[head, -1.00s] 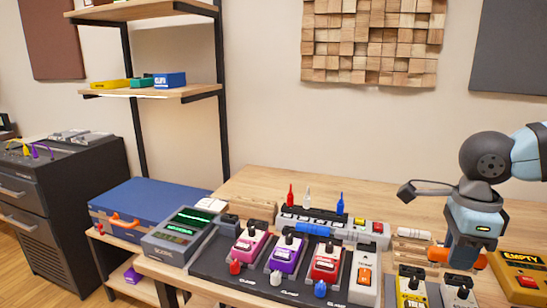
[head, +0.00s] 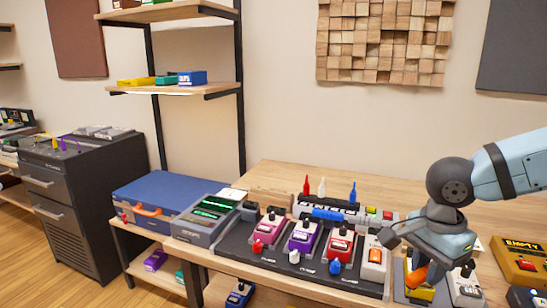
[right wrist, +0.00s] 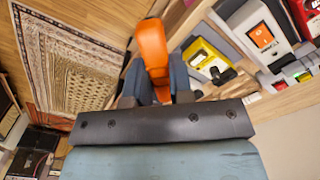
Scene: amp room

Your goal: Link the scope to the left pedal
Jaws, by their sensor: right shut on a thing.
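The scope (head: 207,207), a grey box with green-lit displays, stands left of the dark pedal board. On the board, the leftmost pedal is pink (head: 269,228), with a purple pedal (head: 303,237) and a red pedal (head: 340,246) to its right. My right gripper (head: 414,274) is at the right, over the yellow pedal. It is shut on an orange piece (right wrist: 153,55), which sticks out beyond the fingers in the right wrist view. Whether a cable trails from it cannot be seen. My left gripper is out of view.
A white pedal (head: 374,256) ends the board's row. Red, white and blue plugs (head: 322,187) stand upright behind it. A blue case (head: 165,192) lies left of the scope. A yellow EMPTY pedal (head: 518,262) is at far right. The back of the table is bare.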

